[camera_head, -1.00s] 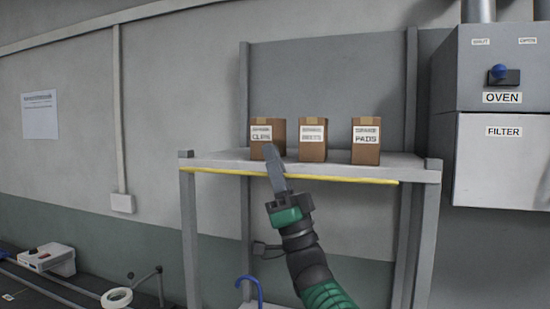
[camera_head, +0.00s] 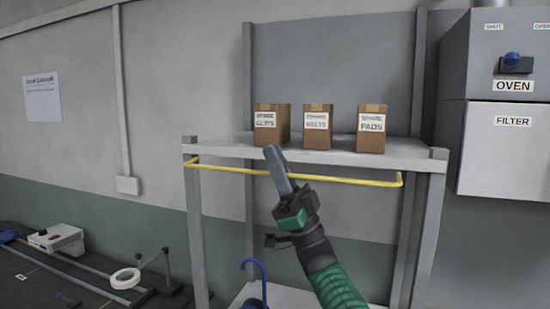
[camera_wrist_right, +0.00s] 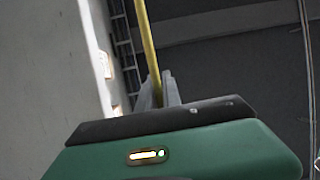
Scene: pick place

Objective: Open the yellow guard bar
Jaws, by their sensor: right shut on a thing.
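The yellow guard bar (camera_head: 345,180) runs across the front of the grey shelf, its ends bent back toward the posts. It stands out from the shelf edge and sits a little below the shelf top. My right gripper (camera_head: 272,158) is shut on the bar left of its middle; its fingers hide that part of the bar in the head view. In the right wrist view the bar (camera_wrist_right: 147,45) runs down between the fingers (camera_wrist_right: 158,92). My left gripper is not in view.
Three brown boxes, clips (camera_head: 270,124), belts (camera_head: 316,128) and pads (camera_head: 371,130), stand on the shelf (camera_head: 230,148) above the bar. A grey oven cabinet (camera_head: 500,75) hangs at the right. A blue hook (camera_head: 250,264) shows below.

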